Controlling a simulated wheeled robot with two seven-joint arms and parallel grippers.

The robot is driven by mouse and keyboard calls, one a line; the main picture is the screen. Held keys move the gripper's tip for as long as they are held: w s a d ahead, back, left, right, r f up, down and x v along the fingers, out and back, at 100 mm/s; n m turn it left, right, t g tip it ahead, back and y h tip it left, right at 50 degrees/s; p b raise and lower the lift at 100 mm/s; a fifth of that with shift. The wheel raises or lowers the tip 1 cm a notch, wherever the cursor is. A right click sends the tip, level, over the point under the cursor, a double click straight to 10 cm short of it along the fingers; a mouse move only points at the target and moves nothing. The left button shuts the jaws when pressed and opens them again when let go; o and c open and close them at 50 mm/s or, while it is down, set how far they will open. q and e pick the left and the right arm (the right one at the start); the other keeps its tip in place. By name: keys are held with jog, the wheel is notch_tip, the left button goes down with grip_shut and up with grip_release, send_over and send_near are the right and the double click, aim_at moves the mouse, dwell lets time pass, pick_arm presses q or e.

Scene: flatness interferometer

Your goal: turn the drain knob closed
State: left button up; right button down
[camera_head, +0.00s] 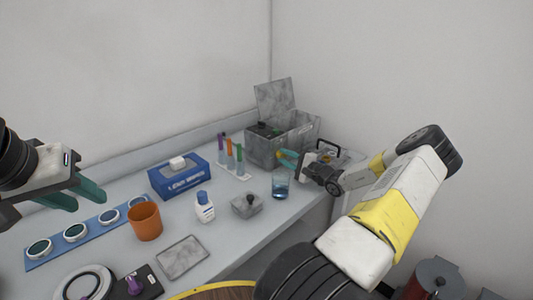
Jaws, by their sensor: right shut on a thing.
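A grey marbled tank (262,150) with its lid raised stands at the back corner of the bench. My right gripper (286,157) reaches in from the right to the tank's front side. Its teal fingers are shut on a small yellow part (279,154), which seems to be the drain knob. The fingers partly hide the knob, and its turn angle cannot be made out. My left gripper (88,197) is at the left edge above the bench, its teal fingers apart and empty.
Nearby are a tube rack (235,172), a small grey block (246,205), a white bottle (204,208), a blue wipes box (180,179) and an orange cup (145,222). A wall rises behind.

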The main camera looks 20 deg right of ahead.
jog(key=m, duration=0.3)
jog(key=shift+m, duration=0.3)
jog(key=m, duration=0.3)
jog(key=shift+m, duration=0.3)
jog(key=m, duration=0.3)
jog(key=shift+m, duration=2.3)
jog(key=c, duration=1.4)
grip_release()
